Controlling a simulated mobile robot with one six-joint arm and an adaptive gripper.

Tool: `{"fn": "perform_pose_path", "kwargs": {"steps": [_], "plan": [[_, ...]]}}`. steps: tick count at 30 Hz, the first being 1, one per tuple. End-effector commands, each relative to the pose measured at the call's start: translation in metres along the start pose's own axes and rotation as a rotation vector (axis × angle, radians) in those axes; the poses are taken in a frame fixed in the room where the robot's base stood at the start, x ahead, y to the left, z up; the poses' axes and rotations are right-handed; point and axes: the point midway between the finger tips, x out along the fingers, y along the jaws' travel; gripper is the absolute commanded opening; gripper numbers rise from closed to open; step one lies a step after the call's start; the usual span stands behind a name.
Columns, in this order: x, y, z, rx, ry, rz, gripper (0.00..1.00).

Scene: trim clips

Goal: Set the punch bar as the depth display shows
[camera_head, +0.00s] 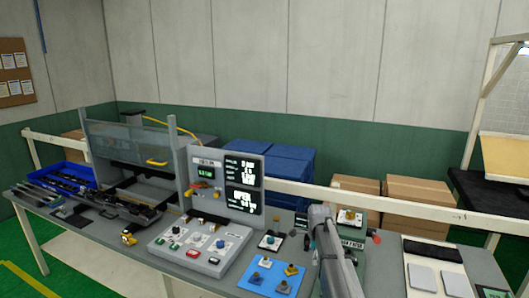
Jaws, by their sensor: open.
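A grey upright panel (203,155) stands mid-table. It carries a small screen with green characters (204,172) and two black screens with white characters, an upper one (240,168) and a lower one (241,198). The lower one appears to read "OPEN"; the other characters are too small to read. To its left is a grey press-like machine (98,130) with a clear guard, a yellow handle (156,162) and dark bars beneath; I cannot tell which part is the punch bar. My arm rises at the lower right; I cannot make out my gripper.
A sloped control box (200,250) with coloured buttons stands in front of the panel. A blue plate with several knobs (270,277) lies to its right. A blue bin (66,177) is at the left; flat trays (431,250) are at the right. Cardboard boxes (420,200) stand behind.

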Motion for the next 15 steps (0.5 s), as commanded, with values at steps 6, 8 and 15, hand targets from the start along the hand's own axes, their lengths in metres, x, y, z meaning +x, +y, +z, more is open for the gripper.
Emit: {"fn": "perform_pose_path", "kwargs": {"steps": [6,8,15], "plan": [[0.011,0.029,-0.003,-0.157,0.000,0.000,0.83],[0.014,0.038,-0.005,-0.216,0.000,0.000,0.83],[0.032,0.091,-0.011,-0.542,0.000,0.000,0.83]]}}
